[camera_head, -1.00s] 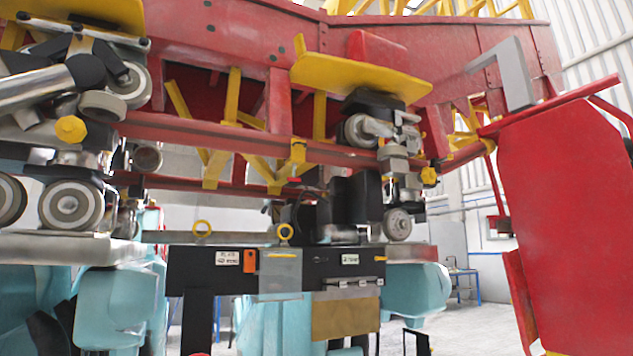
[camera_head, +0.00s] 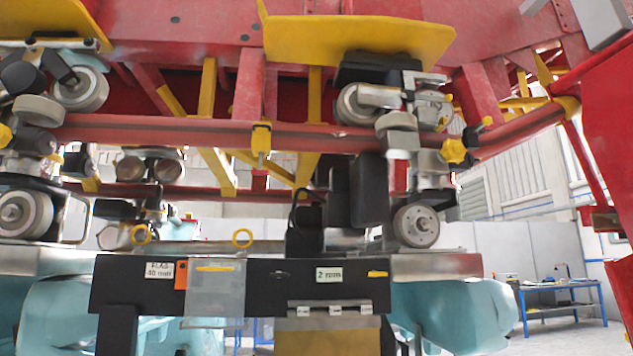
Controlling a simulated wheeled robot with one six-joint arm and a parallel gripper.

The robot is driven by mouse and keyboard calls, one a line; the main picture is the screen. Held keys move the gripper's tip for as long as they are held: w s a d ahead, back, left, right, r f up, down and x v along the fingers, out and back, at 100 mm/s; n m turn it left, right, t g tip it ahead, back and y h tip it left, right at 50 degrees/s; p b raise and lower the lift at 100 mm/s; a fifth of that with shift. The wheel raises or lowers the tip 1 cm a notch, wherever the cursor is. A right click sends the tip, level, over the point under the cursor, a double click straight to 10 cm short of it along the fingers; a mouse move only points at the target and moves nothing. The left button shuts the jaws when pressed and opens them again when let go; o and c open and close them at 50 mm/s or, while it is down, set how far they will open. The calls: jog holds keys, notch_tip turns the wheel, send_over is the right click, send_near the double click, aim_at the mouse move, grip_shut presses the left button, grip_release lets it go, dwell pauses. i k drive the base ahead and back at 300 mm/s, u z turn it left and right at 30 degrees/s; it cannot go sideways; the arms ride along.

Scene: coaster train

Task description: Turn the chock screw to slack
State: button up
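I cannot tell for certain which part is the chock screw. A yellow star-shaped knob (camera_head: 453,150) sits beside the right wheel assembly, under the red side rail. A second yellow knob (camera_head: 5,135) shows at the left edge, cut by the frame. The right wheel assembly has an upper wheel (camera_head: 354,107) and a lower wheel (camera_head: 416,227) close to the rail. My gripper is not in view.
A black bar (camera_head: 260,280) with labels, one reading "2 mm", spans the front below the wheels. Teal supports (camera_head: 450,315) stand at both sides. A red panel (camera_head: 610,150) fills the right edge. A blue-framed bench (camera_head: 563,296) stands behind, with open floor near it.

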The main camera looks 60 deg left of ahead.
aim_at(259, 171)
jog(key=u, duration=0.15)
jog(key=i, duration=1.3)
jog(key=u, duration=0.75)
jog(key=i, duration=0.7)
jog(key=u, duration=0.75)
